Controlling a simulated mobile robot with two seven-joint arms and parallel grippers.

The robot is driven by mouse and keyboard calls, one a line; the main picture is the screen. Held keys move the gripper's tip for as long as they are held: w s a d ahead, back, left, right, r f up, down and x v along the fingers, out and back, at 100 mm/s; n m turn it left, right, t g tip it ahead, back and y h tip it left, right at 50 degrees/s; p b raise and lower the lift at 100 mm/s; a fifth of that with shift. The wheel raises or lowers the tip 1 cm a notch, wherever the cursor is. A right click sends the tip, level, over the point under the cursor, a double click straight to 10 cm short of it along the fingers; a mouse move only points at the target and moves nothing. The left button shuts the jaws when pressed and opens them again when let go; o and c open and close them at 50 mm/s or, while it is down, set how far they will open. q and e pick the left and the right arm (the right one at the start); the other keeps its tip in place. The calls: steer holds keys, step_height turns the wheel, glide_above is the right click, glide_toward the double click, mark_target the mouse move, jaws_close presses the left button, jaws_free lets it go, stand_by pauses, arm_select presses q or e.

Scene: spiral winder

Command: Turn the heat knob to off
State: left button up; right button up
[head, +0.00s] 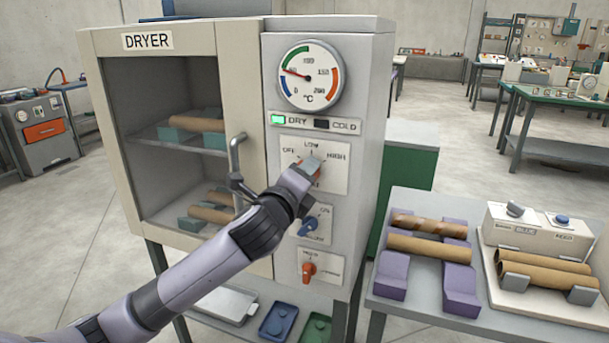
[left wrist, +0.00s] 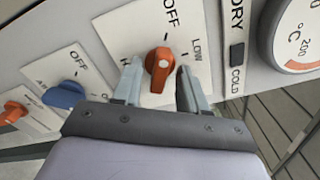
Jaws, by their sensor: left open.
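The heat knob (left wrist: 158,68) is orange and sits on a white plate (left wrist: 115,35) marked OFF, LOW and HIGH on the dryer (head: 350,235). In the left wrist view its ridge runs roughly toward the OFF mark; which end is the pointer is unclear. My left gripper (head: 311,164) is at this plate and hides most of the knob in the head view. In the left wrist view its open fingers stand on either side of the knob, with a gap visible on each side. My right gripper is not in view.
Below are a blue knob (head: 308,227) and a lower orange knob (head: 308,270). The dryer door handle (head: 236,160) sticks out close to my left wrist. A temperature gauge (head: 309,76) is above. A table (head: 415,305) with tubes stands at the right.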

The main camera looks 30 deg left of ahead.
arm_select(q)
steer(key=b+v, duration=0.1)
steer(key=v, duration=0.6)
steer(key=shift+f, duration=0.1)
stand_by(0.5)
steer(key=s+d+f+n+g+h, duration=0.1)
steer(key=d+f+n+g+h, duration=0.25)
steer(key=f, duration=0.95)
steer(key=s+d+f+n+g+h, duration=0.1)
steer(key=s+d+f+n+g, duration=0.1)
steer(key=s+d+f+n, duration=0.2)
steer(key=s+d+f+n+g+h, duration=0.1)
steer(key=s+d+f+n, duration=0.4)
steer(key=s+f+n, duration=0.6)
steer(key=s+f, duration=0.3)
steer(key=f, duration=0.7)
steer(key=shift+s+g+h, duration=0.25)
steer(key=shift+g+h, duration=0.1)
